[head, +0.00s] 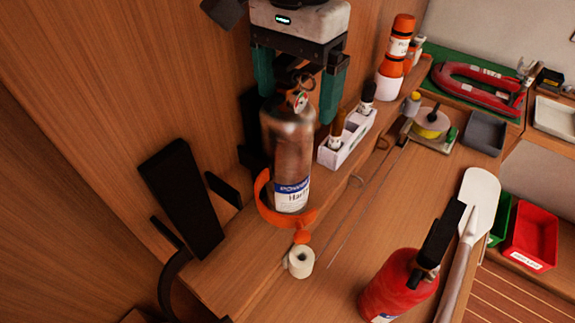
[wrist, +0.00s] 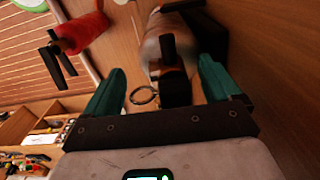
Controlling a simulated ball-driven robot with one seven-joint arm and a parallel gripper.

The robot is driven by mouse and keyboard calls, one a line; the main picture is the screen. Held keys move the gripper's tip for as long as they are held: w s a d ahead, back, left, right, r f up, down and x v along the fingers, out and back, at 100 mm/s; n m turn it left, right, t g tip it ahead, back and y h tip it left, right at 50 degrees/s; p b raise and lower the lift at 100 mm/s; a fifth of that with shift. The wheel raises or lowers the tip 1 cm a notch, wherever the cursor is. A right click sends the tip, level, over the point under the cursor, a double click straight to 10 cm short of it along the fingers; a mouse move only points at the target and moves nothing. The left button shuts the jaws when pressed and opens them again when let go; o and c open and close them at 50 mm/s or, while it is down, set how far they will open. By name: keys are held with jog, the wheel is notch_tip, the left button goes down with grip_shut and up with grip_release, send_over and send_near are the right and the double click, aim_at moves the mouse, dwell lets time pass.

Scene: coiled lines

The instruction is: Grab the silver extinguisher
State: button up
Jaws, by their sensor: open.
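The silver extinguisher (head: 289,150) stands upright in the head view, with a gauge, a ring pin at its top and a blue and white label. An orange strap loops around its lower part. My gripper (head: 297,98) is open above it, with a green finger on either side of its head. In the wrist view the silver extinguisher (wrist: 170,45) lies between the open fingers of my gripper (wrist: 160,82), its black valve and ring nearest the palm. Neither finger clearly touches it.
A red extinguisher (head: 400,287) stands at the front right, beside a paddle (head: 470,225). A white roll (head: 299,262) sits just in front of the silver extinguisher. A white holder with bottles (head: 347,140) is close on its right. Black brackets (head: 182,198) are on its left.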

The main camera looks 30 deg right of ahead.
jog(key=shift+c, duration=0.2)
grip_shut()
dwell(0.7)
